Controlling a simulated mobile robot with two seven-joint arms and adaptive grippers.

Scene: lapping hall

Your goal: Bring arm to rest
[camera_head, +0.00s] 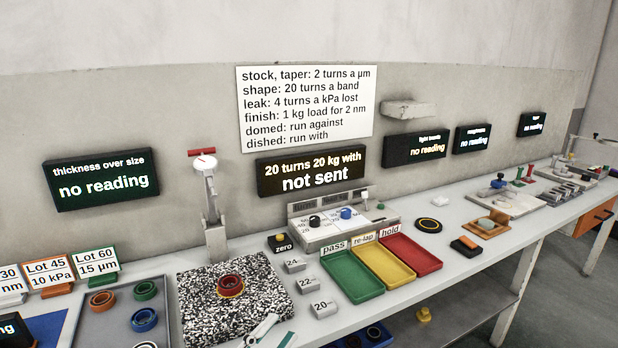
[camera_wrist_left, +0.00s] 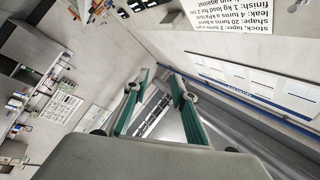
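My left gripper (camera_head: 266,331) shows only in part at the bottom edge of the head view, in front of the speckled granite plate (camera_head: 196,300). In the left wrist view its two teal fingers (camera_wrist_left: 160,84) stand apart with nothing between them, so it is open and empty. My right gripper is in neither view.
A dial gauge on a stand (camera_head: 203,165) rises behind the plate. Green, yellow and red trays (camera_head: 352,277) lie to its right, with weights marked 24, 22 and 20 (camera_head: 308,284) between. A ring tray (camera_head: 97,321) is at left. A lower shelf (camera_head: 455,315) runs underneath.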

